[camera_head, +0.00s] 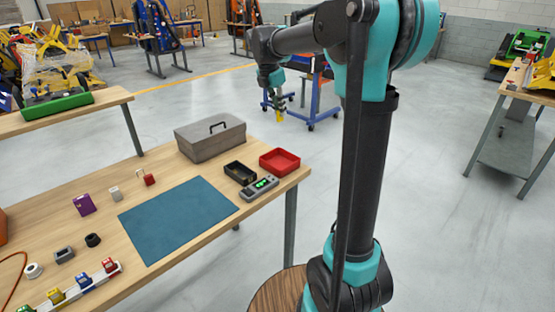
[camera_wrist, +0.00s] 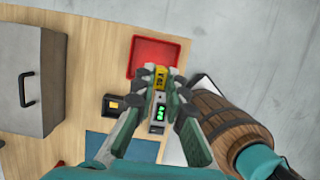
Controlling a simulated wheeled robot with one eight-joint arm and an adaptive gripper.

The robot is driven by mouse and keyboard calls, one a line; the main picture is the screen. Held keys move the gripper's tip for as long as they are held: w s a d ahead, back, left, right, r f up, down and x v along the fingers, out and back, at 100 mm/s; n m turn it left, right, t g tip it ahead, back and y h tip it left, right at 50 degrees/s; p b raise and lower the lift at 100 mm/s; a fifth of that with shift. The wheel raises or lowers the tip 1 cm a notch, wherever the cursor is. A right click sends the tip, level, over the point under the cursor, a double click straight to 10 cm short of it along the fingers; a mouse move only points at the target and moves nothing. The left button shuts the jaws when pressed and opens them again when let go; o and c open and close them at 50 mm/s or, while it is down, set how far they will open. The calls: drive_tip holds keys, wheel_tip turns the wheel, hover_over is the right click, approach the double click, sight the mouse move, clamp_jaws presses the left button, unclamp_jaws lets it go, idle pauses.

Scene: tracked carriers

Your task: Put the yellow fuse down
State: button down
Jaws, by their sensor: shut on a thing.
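The yellow fuse (camera_wrist: 160,76) is a small yellow block with dark markings. My gripper (camera_wrist: 160,88) is shut on it, with a finger on each side. In the head view my gripper (camera_head: 277,103) hangs in the air at the far end of the arm, fuse (camera_head: 279,116) at its tip, pointing down. It appears above and beyond the table's far right corner there. In the wrist view the fuse overlaps the front edge of the red tray (camera_wrist: 143,41). Its exact height above the table cannot be told.
A red tray (camera_head: 280,155), a black tray (camera_head: 228,170) and a meter with green digits (camera_head: 260,187) stand near the table's right edge. A grey toolbox (camera_head: 205,142) is behind. The blue mat (camera_head: 178,218) is bare. Several coloured blocks sit on a white rail (camera_head: 85,291) at front left.

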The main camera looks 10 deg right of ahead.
drive_tip(key=shift+w+f, duration=0.25)
drive_tip(key=shift+w, duration=0.05)
wheel_tip(320, 180, down, 19)
drive_tip(key=shift+f, duration=0.2)
drive_tip(key=c, duration=1.6)
unclamp_jaws()
drive_tip(key=shift+f, duration=0.1)
drive_tip(key=shift+o, duration=0.2)
drive_tip(key=v, duration=1.1)
drive_tip(key=s+d+f+m+y, duration=0.1)
drive_tip(key=s+f+m, duration=0.3)
drive_tip(key=s+m, duration=0.4)
drive_tip(key=s+d+f+m+t+y, duration=0.1)
drive_tip(key=s+d+f+m, duration=0.2)
drive_tip(key=s+f+m, duration=0.2)
drive_tip(key=s+d+f+m+t, duration=0.1)
drive_tip(key=s+f+m, duration=0.3)
drive_tip(key=s+m, duration=0.8)
drive_tip(key=s+d, duration=0.1)
drive_tip(key=s, duration=0.2)
drive_tip(key=shift+s+d+f+y, duration=0.15)
drive_tip(key=shift+d+f+y, duration=0.15)
drive_tip(key=shift+d+y, duration=0.1)
